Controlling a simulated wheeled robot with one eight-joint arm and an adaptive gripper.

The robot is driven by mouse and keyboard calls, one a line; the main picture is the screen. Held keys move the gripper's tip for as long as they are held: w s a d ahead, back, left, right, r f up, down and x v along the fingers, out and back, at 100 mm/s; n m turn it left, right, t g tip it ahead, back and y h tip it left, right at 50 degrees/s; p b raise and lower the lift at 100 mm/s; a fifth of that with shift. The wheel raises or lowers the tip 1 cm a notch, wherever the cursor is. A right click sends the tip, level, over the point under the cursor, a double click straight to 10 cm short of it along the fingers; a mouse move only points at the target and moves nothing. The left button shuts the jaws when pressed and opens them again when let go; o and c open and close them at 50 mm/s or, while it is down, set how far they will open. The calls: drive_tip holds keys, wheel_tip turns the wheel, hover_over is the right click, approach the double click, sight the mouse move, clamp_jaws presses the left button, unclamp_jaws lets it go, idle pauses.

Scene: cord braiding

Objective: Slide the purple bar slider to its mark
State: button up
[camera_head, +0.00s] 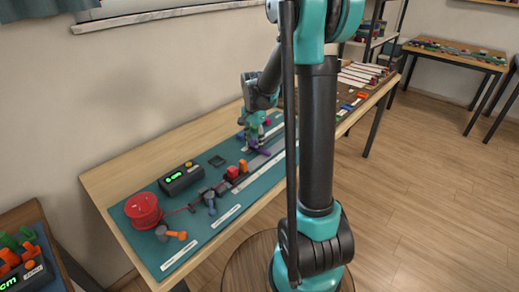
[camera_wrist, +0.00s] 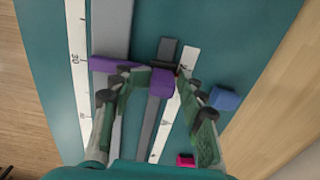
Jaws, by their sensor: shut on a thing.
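The purple bar slider (camera_wrist: 162,84) shows in the wrist view as a purple block on a grey rail (camera_wrist: 147,130), with a thin purple arm (camera_wrist: 103,63) reaching left across a wider grey bar to a white scale (camera_wrist: 79,90). My gripper (camera_wrist: 158,77) has its fingertips on both sides of the purple block and is shut on it. In the head view my gripper (camera_head: 256,138) is low over the teal board, with part of the purple slider (camera_head: 261,151) showing under it. The slider's mark cannot be made out clearly.
A blue block (camera_wrist: 225,98) lies right of my fingers, and a pink block (camera_wrist: 185,160) is nearby. On the teal board (camera_head: 177,250) stand a red spool (camera_head: 143,209), a black box with a green display (camera_head: 182,179) and orange and red pieces (camera_head: 236,172).

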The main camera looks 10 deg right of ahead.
sight(282, 129)
drive_tip(key=w+d, duration=0.4)
drive_tip(key=d, duration=0.1)
drive_tip(key=w+d, duration=0.4)
drive_tip(key=d, duration=0.1)
drive_tip(key=w+d, duration=0.3)
drive_tip(key=d, duration=0.2)
drive_tip(key=shift+w+d, duration=0.1)
drive_tip(key=shift+w, duration=0.3)
drive_tip(key=o, duration=0.7)
drive_tip(key=shift+s, duration=0.1)
drive_tip(key=shift+d+r, duration=0.15)
drive_tip(key=shift+r, duration=3.35)
